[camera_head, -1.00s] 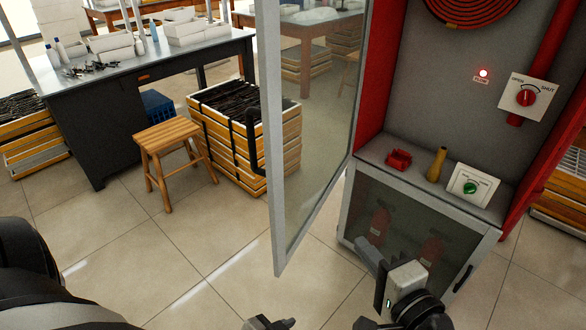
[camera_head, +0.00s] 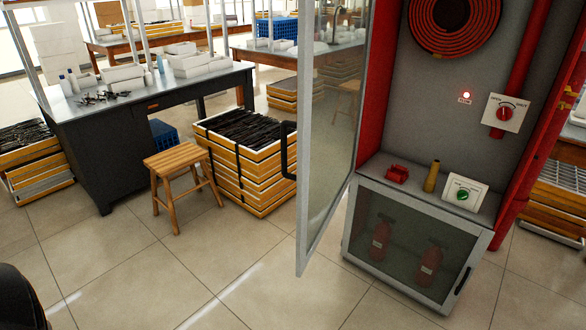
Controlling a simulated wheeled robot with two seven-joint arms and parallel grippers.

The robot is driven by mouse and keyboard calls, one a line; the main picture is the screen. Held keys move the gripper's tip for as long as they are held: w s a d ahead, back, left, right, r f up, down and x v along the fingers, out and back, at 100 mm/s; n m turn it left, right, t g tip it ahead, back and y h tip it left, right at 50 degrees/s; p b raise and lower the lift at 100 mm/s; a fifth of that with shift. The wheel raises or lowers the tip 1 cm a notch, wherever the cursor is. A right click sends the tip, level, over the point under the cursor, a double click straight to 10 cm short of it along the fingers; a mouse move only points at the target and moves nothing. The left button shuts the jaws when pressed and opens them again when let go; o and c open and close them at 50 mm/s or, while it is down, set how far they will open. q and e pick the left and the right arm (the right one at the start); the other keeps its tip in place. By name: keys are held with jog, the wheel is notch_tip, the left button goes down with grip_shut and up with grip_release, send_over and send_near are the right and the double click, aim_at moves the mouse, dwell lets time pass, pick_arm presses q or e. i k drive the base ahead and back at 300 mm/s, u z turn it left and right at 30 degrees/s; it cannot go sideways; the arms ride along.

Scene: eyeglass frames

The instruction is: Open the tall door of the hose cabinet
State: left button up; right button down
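The red hose cabinet (camera_head: 382,100) stands at the right with its inside in view. Its tall glass door (camera_head: 328,140), in a pale metal frame, stands swung open toward me, hinged on the cabinet's left side. A dark handle (camera_head: 287,150) is on the door's left face. Inside are a coiled red hose (camera_head: 455,25), a dial panel (camera_head: 507,112), a red object, a yellow nozzle-like piece and a green-knob box (camera_head: 465,194). The low glass door (camera_head: 410,245) is closed, with two extinguishers behind it. Neither gripper is in view.
A wooden stool (camera_head: 176,160) and a stack of yellow-sided trays (camera_head: 245,160) stand left of the open door. A dark workbench (camera_head: 100,150) is farther left. The tiled floor in front is clear.

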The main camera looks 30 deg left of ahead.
aim_at(306, 20)
jog(key=u, duration=0.8)
jog(key=i, duration=0.95)
jog(key=z, duration=0.4)
